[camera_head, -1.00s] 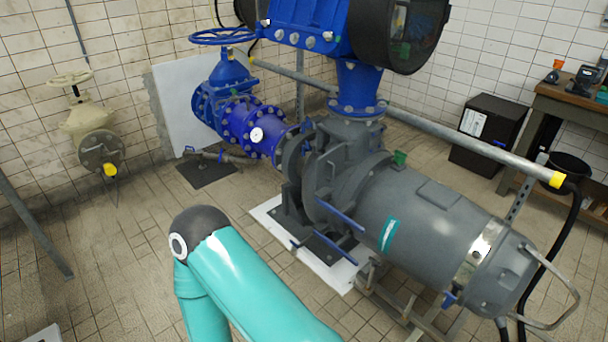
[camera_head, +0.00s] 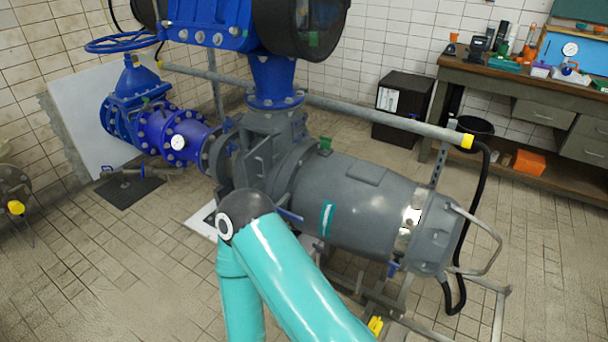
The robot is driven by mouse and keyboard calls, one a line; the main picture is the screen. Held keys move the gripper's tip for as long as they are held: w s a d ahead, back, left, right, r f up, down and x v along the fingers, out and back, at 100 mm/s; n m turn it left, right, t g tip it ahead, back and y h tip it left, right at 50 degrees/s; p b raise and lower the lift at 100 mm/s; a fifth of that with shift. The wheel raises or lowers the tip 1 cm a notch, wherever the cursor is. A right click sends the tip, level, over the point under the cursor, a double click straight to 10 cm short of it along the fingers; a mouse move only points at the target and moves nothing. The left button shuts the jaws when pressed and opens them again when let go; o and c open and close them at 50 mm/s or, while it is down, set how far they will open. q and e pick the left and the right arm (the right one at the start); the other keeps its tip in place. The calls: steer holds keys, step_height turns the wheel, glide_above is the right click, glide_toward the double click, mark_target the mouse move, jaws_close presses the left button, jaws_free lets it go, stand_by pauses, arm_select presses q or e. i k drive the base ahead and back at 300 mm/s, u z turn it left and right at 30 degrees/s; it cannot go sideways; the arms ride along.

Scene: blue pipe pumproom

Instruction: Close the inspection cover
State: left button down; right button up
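A large grey pump (camera_head: 360,205) lies at centre right, with a green band and a bare metal strip on its body. I cannot make out for certain which part is the inspection cover, or whether it is open. The pump's grey flanged casing (camera_head: 270,150) stands left of the body. My teal arm, with a dark elbow joint, comes up from the bottom and hides the lower left of the pump. Neither gripper shows in the view.
A blue pipe with a valve (camera_head: 175,135) joins the pump at left. A grey rail (camera_head: 385,120) runs above the pump. A black hose (camera_head: 478,210) hangs at its right end. A workbench (camera_head: 520,80) and a black cabinet (camera_head: 402,108) stand behind. Tiled floor is clear at lower left.

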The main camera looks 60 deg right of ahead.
mark_target(256, 163)
steer(key=u, duration=0.1)
steer(key=i, duration=0.2)
steer(key=z, duration=1.9)
steer(key=k, duration=1.2)
steer(key=i, duration=1.1)
steer(key=z, duration=0.8)
steer(key=i, duration=1.1)
steer(key=u, duration=0.35)
